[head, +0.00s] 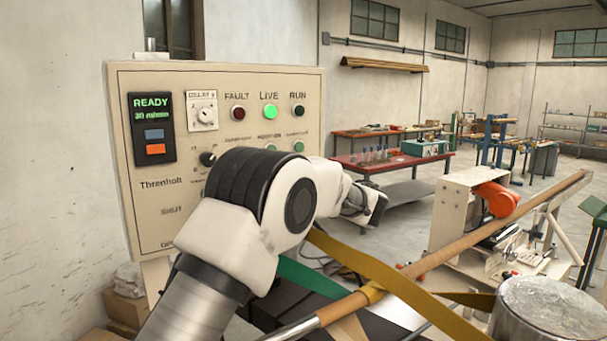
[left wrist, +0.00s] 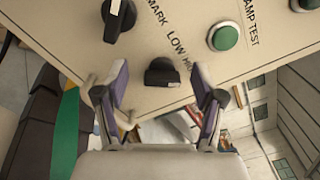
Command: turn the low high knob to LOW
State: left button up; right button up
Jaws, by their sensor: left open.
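The low high knob (left wrist: 162,73) is a black knob near the edge of the beige control panel (left wrist: 165,28), with the partly covered label "LOW HI…" beside it in the left wrist view. Its pointer setting cannot be read. My left gripper (left wrist: 160,88) is open, its two fingers on either side of the knob in the picture, with no clear contact. In the head view my left arm covers the lower right of the panel (head: 225,90) and hides this knob; the fingers do not show clearly there. My right gripper is not in view.
Another black knob (left wrist: 118,18) and a green lamp test button (left wrist: 223,37) sit near on the panel. In the head view, a yellow band (head: 390,283) and a long brown tube (head: 460,240) lie right of my arm, beside a metal drum (head: 545,310).

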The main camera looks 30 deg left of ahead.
pick_arm(q)
jog(key=w, duration=0.1)
jog(key=w+f, duration=0.1)
jog(key=w, duration=0.1)
jog(key=shift+f, duration=0.3)
jog(key=shift+d+r, duration=0.1)
jog(key=shift+d, duration=0.1)
jog(key=shift+c, duration=0.6)
jog(key=shift+s+r, duration=0.45)
jog(key=shift+s, duration=0.35)
jog(key=c, duration=1)
jog(key=shift+w, duration=0.15)
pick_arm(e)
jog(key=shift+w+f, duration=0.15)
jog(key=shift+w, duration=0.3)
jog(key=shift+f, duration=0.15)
pick_arm(q)
jog(key=shift+a+n+b, duration=0.1)
jog(key=shift+n+b, duration=6.9)
jog(key=shift+b, duration=3.5)
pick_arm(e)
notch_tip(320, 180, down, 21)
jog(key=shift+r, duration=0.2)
pick_arm(q)
jog(key=shift+r, duration=0.1)
